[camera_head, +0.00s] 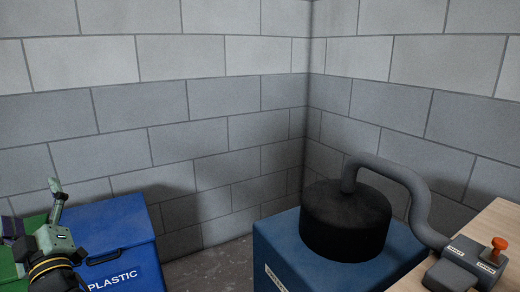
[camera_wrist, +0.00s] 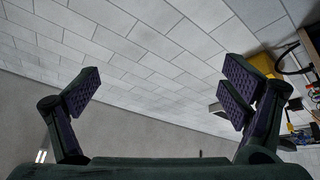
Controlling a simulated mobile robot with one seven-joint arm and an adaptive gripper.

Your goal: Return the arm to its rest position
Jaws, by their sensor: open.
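My gripper (camera_head: 36,212) shows at the lower left of the head view, partly cut off by the picture's edge. It is in front of the green and blue bins. Most of my arm is out of view.
A blue bin (camera_head: 115,238) marked PLASTIC stands beside a green bin (camera_head: 30,226). A blue cabinet (camera_head: 275,242) carries a black drum (camera_head: 345,225) with a grey hose (camera_head: 405,180) running to a wooden bench (camera_head: 497,222). The bench holds an orange knob (camera_head: 500,243). Block walls (camera_head: 230,100) meet behind.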

